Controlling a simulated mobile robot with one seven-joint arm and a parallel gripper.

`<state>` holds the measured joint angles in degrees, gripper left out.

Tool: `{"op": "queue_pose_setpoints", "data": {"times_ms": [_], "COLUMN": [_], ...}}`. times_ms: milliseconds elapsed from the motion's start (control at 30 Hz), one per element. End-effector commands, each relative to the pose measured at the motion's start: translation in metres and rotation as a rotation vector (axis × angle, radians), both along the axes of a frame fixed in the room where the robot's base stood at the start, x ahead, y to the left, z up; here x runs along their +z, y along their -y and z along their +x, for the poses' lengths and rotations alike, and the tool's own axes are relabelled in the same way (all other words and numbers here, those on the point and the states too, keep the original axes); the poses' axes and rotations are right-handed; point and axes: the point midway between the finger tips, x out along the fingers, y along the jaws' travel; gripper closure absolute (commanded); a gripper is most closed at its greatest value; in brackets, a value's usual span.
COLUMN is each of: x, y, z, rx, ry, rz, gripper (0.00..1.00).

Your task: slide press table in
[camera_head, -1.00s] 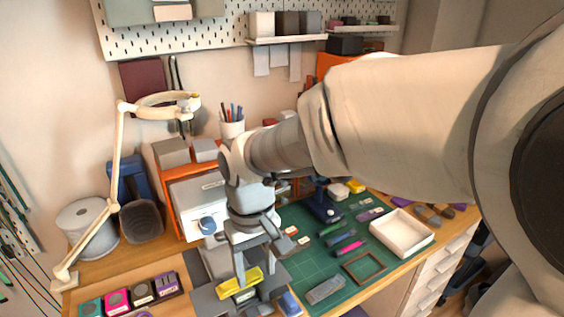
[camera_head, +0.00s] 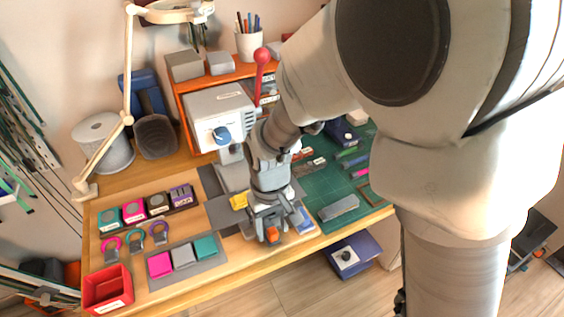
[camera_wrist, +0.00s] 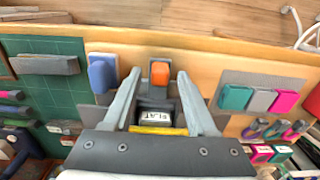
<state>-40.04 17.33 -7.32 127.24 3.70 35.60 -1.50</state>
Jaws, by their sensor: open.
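The press (camera_head: 217,112) is a white box with a blue knob and a red-balled lever, at the back middle of the bench in the head view. Its grey table runs out toward the front edge, partly hidden by my gripper (camera_head: 266,226). An orange handle (camera_head: 272,234) shows at the table's front end. In the wrist view, the orange handle (camera_wrist: 160,72) lies between my open fingertips, with a gap on each side. Behind it are a labelled plate (camera_wrist: 157,117) and a yellow piece (camera_wrist: 158,130), which my gripper body partly covers.
A blue block (camera_wrist: 102,73) is close beside one finger. A grey block (camera_head: 338,208) lies on the green cutting mat (camera_head: 325,183). A grey mat with pink, grey and teal pads (camera_head: 186,258) and a red bin (camera_head: 107,289) are to the left. The bench's front edge is near.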

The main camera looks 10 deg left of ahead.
Motion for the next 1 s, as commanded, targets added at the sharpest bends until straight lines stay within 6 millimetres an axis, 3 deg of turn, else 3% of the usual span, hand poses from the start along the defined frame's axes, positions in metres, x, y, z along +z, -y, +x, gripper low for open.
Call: {"op": "queue_pose_setpoints", "data": {"times_ms": [133,467,767,800,1000], "x": [-0.0116,-0.0131,-0.0130,-0.0130,-0.0129], "y": [0.0002,0.0001,0.0002,0.0002,0.0002], "z": [-0.0003,0.0001,0.0001,0.0001,0.0001], "rx": [0.000,0.000,0.000,0.000,0.000], "ry": [-0.001,0.000,0.000,0.000,0.000], "rz": [-0.001,0.000,0.000,0.000,0.000], "gripper": [0.43,0.43,0.96,1.00,1.00]}}
